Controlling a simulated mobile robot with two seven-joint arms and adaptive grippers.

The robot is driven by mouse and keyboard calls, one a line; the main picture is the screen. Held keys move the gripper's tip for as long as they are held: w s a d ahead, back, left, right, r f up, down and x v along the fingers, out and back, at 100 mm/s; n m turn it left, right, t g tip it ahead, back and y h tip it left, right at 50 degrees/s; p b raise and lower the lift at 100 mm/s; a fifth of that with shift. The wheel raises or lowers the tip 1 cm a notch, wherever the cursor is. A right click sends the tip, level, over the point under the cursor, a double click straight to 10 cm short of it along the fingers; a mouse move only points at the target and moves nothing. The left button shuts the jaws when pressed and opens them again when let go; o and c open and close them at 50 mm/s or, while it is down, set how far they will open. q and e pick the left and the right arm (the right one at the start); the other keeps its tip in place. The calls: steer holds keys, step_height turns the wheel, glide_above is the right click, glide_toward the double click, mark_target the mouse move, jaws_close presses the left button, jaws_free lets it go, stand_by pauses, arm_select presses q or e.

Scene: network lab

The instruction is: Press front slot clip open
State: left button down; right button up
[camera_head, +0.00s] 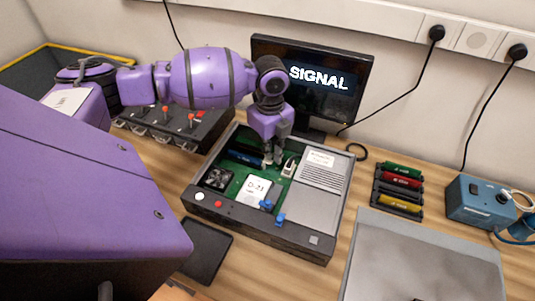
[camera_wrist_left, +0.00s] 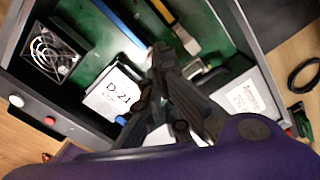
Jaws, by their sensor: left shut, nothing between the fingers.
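An open grey device case (camera_head: 275,234) with a green board lies on the wooden table. My left gripper (camera_head: 273,158) reaches down into it from above, its fingers shut with nothing between them. A whitish clip (camera_head: 289,166) stands just right of the fingertips. In the left wrist view, the shut fingers (camera_wrist_left: 163,52) are close beside a pale clip (camera_wrist_left: 186,41) at the end of a slot. I cannot tell whether they touch it, or whether it is open. A blue module (camera_head: 245,158) lies left of the fingertips. My right gripper is not in view.
A monitor (camera_head: 318,82) reading SIGNAL stands behind. A rack of coloured modules (camera_head: 398,190) and a blue box (camera_head: 478,202) stand to the right.

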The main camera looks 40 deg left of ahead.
arm_select(q)
steer(key=shift+s+f, duration=0.1)
steer(key=shift+f, duration=1.15)
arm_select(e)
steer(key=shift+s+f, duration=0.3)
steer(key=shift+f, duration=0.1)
arm_select(q)
steer(key=shift+r, duration=0.1)
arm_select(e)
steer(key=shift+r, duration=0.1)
arm_select(q)
steer(key=shift+r+p, duration=0.3)
steer(key=shift+r, duration=0.5)
steer(key=shift+r+p, duration=0.8)
steer(key=shift+r, duration=0.7)
steer(key=shift+r+p, duration=0.75)
steer(key=shift+r, duration=0.95)
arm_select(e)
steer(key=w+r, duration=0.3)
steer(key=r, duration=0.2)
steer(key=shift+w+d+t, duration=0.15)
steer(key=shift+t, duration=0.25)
